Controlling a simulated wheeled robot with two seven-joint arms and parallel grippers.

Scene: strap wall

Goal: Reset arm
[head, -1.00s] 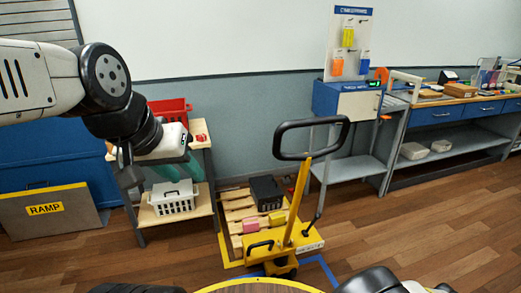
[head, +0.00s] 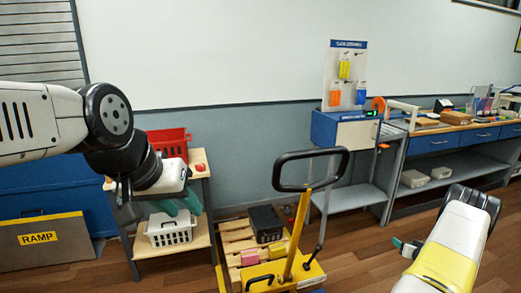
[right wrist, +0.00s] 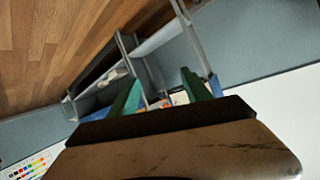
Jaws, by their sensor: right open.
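My left arm comes in from the left in the head view. Its gripper (head: 180,205) points down in front of the wooden shelf stand, with its teal fingers apart and nothing seen between them. My right arm rises at the lower right of the head view, with a small part of its right gripper (head: 404,246) showing at its left side. In the right wrist view the two green fingers of the right gripper (right wrist: 160,92) stand apart with nothing held between them.
A shelf stand (head: 202,228) holds a red crate (head: 168,142) and a white basket (head: 169,231). A yellow pallet jack (head: 296,238) with a black handle stands in the middle by a loaded pallet (head: 232,238). A workbench (head: 450,145) lines the right wall. A ramp board (head: 40,240) leans at left.

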